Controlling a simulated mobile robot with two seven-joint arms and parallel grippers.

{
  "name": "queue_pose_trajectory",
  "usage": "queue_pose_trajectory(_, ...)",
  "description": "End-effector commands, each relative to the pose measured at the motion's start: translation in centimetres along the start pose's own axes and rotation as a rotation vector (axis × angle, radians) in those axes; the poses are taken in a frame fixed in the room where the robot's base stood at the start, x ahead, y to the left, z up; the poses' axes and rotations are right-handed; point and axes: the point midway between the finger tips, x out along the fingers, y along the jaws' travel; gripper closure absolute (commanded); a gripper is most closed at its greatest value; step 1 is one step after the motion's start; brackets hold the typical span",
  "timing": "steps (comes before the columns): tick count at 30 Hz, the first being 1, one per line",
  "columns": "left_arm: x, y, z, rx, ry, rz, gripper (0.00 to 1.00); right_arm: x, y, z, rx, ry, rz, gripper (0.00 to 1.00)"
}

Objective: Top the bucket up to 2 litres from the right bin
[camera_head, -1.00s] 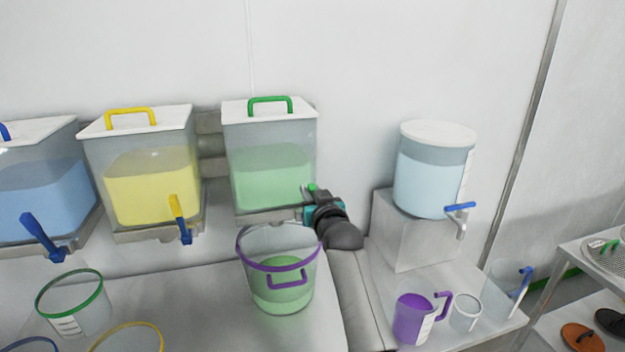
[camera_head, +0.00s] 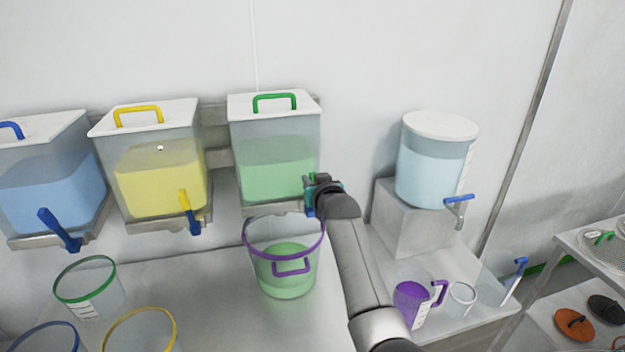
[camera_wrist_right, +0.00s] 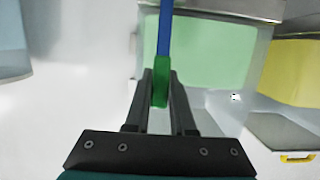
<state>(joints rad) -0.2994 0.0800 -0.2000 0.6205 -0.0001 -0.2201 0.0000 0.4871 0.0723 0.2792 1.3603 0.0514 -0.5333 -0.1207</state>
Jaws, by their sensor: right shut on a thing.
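The right bin (camera_head: 240,140) is clear with a white lid and green handle, and holds green material. The bucket (camera_head: 265,252) is clear with a purple rim and handle. It stands upright on the bench below that bin and holds some green material. My right gripper (camera_head: 311,193) is at the bin's lower right corner. In the right wrist view my right gripper (camera_wrist_right: 160,90) is shut on the bin's lever (camera_wrist_right: 161,82), which is blue with a green end. The bin's outlet is hidden in the head view. My left gripper is not in view.
A yellow bin (camera_head: 150,140) and a blue bin (camera_head: 50,150) hang to the left. Green-rimmed (camera_head: 85,290) and yellow-rimmed (camera_head: 140,335) buckets stand at front left. A water dispenser (camera_head: 435,160), purple jug (camera_head: 410,303) and clear cup (camera_head: 461,298) stand at right.

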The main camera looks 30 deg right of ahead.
Motion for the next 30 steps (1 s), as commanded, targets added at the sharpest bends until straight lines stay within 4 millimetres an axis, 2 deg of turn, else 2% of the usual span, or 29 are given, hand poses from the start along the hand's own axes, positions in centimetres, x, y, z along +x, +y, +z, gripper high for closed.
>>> queue_pose_trajectory(3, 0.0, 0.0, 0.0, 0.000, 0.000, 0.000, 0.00, 0.0, 0.0, -0.2, 0.000, 0.003, 0.001, 1.00)
queue_pose_trajectory(4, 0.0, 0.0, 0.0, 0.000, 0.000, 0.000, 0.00, 0.0, 0.0, -0.2, 0.000, 0.003, 0.001, 0.76)
queue_pose_trajectory(12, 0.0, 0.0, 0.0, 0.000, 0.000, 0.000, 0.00, 0.0, 0.0, -0.1, 0.000, 0.003, 0.000, 0.47)
queue_pose_trajectory(23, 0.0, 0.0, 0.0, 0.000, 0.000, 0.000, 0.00, -0.4, 0.0, -0.1, 0.000, 0.003, 0.000, 0.47)
queue_pose_trajectory(30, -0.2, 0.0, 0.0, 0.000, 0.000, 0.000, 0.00, -2.5, 0.0, -0.1, -0.001, 0.004, 0.000, 0.47)
